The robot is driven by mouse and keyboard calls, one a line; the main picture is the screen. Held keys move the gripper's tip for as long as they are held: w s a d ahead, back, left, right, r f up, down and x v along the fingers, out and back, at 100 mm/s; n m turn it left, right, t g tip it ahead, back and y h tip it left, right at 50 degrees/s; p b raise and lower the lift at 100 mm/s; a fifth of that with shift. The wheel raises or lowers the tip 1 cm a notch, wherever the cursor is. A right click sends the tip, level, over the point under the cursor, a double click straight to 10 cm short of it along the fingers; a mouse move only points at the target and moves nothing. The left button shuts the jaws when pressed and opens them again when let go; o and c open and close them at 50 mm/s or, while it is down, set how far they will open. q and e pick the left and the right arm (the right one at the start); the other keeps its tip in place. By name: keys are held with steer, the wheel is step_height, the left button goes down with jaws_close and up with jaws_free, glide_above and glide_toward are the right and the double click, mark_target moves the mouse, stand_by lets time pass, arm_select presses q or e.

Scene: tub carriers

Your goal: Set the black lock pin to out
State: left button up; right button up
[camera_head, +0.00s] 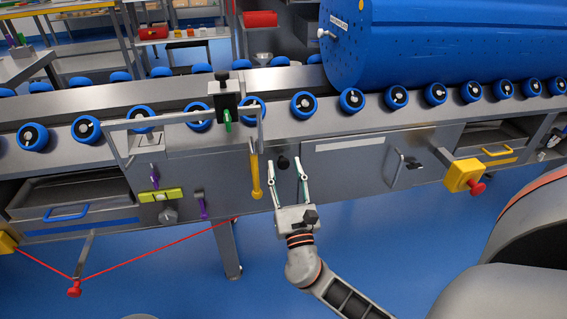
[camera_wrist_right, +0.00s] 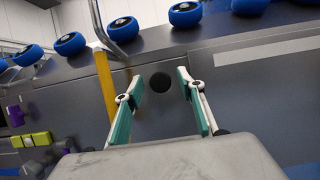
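The black lock pin (camera_head: 283,162) is a small round black knob on the grey front panel, right of the yellow lever. It also shows in the right wrist view (camera_wrist_right: 160,82) as a dark disc. My right gripper (camera_head: 288,161) is open, with its two green-padded fingers on either side of the pin. In the right wrist view the pin sits between the fingertips (camera_wrist_right: 158,82), with a gap on both sides. I cannot tell how far the pin stands out from the panel. My left gripper is in neither view.
A yellow lever (camera_head: 255,176) hangs close left of the right gripper. A cabinet door with a handle (camera_head: 409,162) is to the right. A yellow box with a red knob (camera_head: 464,176) juts out farther right. Blue rollers (camera_head: 303,105) and a large blue tub (camera_head: 440,45) are above.

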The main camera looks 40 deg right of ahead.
steer(key=shift+x, duration=1.05)
jaws_close()
steer(key=shift+s+a, duration=0.35)
steer(key=shift+s, duration=0.2)
steer(key=shift+s+a, duration=0.3)
steer(key=shift+s, duration=0.2)
steer(key=shift+c, duration=2.1)
jaws_free()
steer(key=shift+f, duration=0.1)
steer(key=o, duration=0.4)
